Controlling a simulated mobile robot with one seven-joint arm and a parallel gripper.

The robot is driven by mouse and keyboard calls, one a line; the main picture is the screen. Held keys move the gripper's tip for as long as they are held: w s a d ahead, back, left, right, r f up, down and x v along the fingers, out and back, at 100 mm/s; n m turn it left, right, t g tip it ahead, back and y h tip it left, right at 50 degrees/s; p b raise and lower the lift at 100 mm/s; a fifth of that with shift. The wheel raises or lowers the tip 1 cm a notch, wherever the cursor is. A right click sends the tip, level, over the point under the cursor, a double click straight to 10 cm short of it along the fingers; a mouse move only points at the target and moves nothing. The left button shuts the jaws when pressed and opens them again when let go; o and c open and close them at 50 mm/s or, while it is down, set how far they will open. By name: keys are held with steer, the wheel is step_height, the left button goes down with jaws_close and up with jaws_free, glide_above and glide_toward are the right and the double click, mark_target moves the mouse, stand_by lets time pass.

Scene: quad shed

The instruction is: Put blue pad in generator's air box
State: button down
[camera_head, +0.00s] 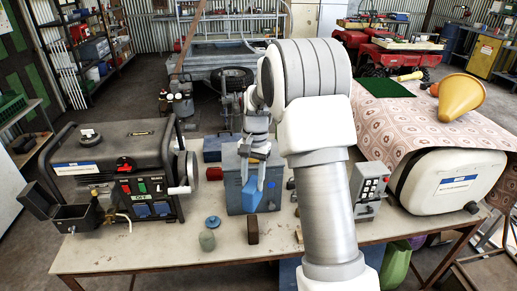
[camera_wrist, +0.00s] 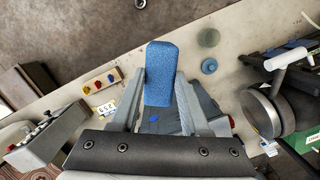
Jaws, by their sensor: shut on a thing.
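The blue pad (camera_head: 270,197) is held upright between the fingers of my gripper (camera_head: 260,188), in front of a grey-blue box (camera_head: 232,190) at the middle of the table. In the wrist view the blue pad (camera_wrist: 160,72) sticks out past both fingertips (camera_wrist: 159,88). The generator (camera_head: 115,165) stands on the left of the table, well to the left of my gripper. An open black box (camera_head: 75,218), seemingly its air box, is at its front left corner with its lid (camera_head: 40,200) raised. The inside of the box is hard to make out.
A switch box (camera_head: 370,190) and white tank (camera_head: 455,180) are at the right. The front table strip is mostly clear.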

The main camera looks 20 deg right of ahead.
steer(key=s+a+f+n+h, duration=0.1)
steer(key=s+a+f+n, duration=0.4)
steer(key=s+f+n, duration=0.2)
steer(key=shift+s+a+f+n+g, duration=0.2)
steer(key=shift+s+f+n+g, duration=0.1)
steer(key=shift+s+n, duration=0.35)
